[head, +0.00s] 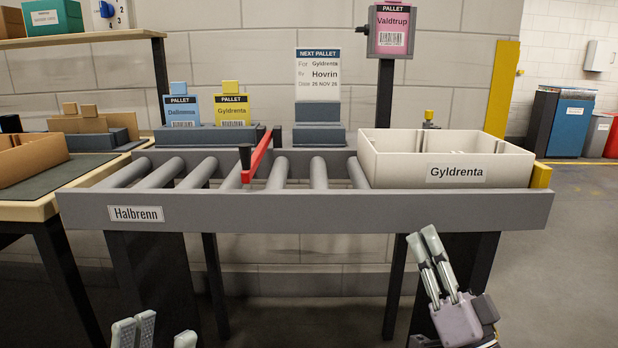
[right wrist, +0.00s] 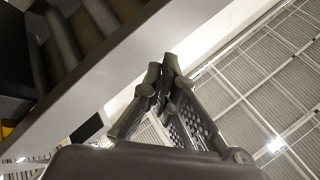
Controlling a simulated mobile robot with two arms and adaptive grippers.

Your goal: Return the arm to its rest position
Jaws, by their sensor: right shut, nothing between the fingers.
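My right gripper (head: 424,233) is in front of the conveyor's lower right part in the head view, with its fingers pointing up and slightly left. In the right wrist view its fingertips (right wrist: 168,72) meet with nothing between them. My left gripper (head: 160,330) shows only at the bottom edge of the head view, left of the middle. A gap separates its fingers, and nothing shows between them. The rest of it is cut off by the frame.
The grey roller conveyor (head: 330,213), labelled Halbrenn, spans the view. A white Gyldrenta crate (head: 400,168) sits at its right end. A red bar (head: 259,157) crosses the rollers. A wooden table (head: 38,208) stands at left. Open floor (head: 580,260) lies at right.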

